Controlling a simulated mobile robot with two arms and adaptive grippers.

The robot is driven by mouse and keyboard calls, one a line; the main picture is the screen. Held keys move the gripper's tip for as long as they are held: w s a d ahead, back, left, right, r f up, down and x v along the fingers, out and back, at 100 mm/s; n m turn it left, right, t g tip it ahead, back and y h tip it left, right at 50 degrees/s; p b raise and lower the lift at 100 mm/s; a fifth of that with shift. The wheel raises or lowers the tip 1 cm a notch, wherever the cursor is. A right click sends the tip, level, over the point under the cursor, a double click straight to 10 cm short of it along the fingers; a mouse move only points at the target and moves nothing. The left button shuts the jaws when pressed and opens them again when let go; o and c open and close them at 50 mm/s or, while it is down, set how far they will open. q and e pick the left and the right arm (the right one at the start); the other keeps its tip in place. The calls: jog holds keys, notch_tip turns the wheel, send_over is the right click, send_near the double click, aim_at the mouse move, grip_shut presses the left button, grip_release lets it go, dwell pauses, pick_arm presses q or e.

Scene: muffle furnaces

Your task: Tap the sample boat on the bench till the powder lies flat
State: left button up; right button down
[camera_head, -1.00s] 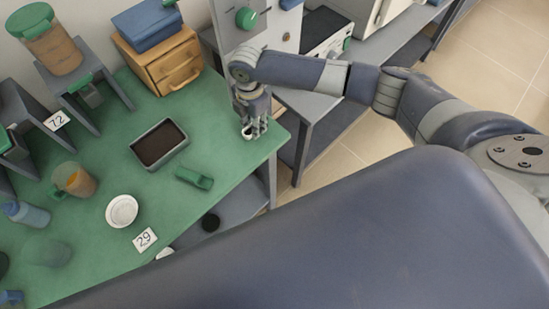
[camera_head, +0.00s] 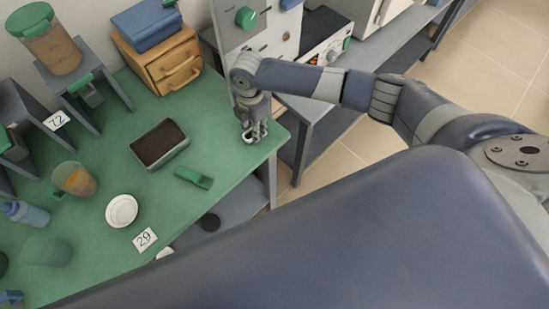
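My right gripper (camera_head: 255,133) points down at the right edge of the green bench (camera_head: 225,160). Its fingers are closed around a small white piece that looks like the sample boat (camera_head: 248,138). The fingers hide most of it, and its powder is too small to make out. I cannot tell whether the boat touches the bench top. My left gripper is not in view.
A grey tray of dark material (camera_head: 160,144), a green scoop-like piece (camera_head: 194,178) and a white dish (camera_head: 122,210) lie left of the gripper. A wooden drawer box (camera_head: 163,60) and a grey control panel (camera_head: 255,30) stand behind. Beakers stand at left.

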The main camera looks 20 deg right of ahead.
jog(key=c, duration=1.2)
grip_release()
notch_tip(320, 180, up, 12)
jog(key=shift+r, duration=0.1)
